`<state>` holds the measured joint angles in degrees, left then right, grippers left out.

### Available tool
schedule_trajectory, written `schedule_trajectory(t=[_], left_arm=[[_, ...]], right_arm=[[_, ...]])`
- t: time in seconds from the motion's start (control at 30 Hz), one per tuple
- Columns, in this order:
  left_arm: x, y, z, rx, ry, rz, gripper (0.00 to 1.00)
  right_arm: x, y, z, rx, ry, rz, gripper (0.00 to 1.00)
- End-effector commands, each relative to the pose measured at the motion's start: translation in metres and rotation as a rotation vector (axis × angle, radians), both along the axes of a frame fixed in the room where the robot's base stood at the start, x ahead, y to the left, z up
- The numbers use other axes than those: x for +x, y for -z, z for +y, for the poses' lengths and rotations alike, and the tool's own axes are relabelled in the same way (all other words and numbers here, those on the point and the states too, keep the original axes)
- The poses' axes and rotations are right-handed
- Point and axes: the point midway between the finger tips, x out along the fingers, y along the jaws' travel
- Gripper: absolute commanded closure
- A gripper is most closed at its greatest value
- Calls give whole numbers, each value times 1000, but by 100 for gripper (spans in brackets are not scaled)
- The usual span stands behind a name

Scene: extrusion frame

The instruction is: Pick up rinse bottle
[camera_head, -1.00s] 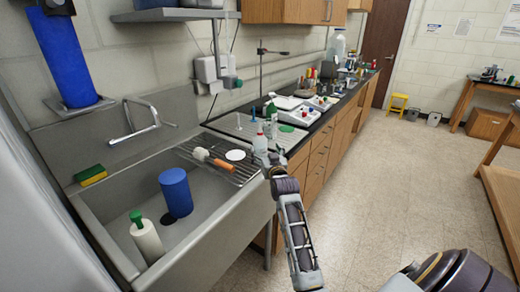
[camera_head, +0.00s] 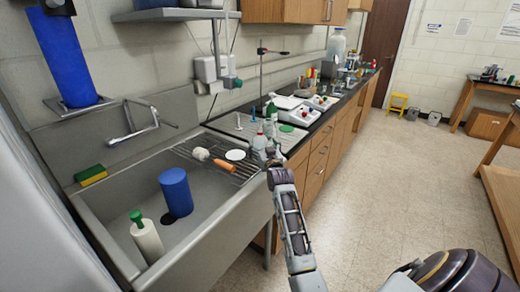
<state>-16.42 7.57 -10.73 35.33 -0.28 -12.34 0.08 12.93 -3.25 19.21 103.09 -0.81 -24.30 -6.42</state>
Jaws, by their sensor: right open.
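The rinse bottle (camera_head: 259,142) appears to be the small pale bottle with a reddish top. It stands upright at the counter end beside the sink's drain rack. My right gripper (camera_head: 270,150) is open, at the right side of the bottle and partly overlapping it in the picture. The fingers are small and blend with the bottle, so I cannot tell whether they touch it. My left gripper is not in view.
The sink (camera_head: 110,212) holds a blue cylinder (camera_head: 176,192) and a white bottle with a green top (camera_head: 146,237). An orange-handled brush (camera_head: 222,165) lies on the drain rack. A green bottle (camera_head: 271,110) and white devices (camera_head: 294,108) stand behind.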

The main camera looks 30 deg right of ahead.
Motion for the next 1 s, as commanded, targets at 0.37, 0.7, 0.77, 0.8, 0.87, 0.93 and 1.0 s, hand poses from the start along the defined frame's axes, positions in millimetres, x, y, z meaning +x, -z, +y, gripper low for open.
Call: schedule_trajectory(t=[0.37, 0.7, 0.77, 0.8, 0.87, 0.93, 1.0], left_arm=[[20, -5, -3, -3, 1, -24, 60], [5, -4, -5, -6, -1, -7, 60], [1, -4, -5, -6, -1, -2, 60], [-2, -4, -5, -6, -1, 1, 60], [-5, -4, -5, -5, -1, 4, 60], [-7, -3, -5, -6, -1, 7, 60], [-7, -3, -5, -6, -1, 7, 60]], right_arm=[[25, 0, -6, 1, 0, -1, 19], [46, 0, -13, -2, 0, -2, 19], [48, 0, -14, -1, 0, -1, 19], [48, 1, -14, -1, 0, -1, 19], [49, 1, -14, -1, 0, -1, 19], [49, 1, -14, -1, 0, -1, 19], [49, 1, -14, 0, 0, -1, 19]])
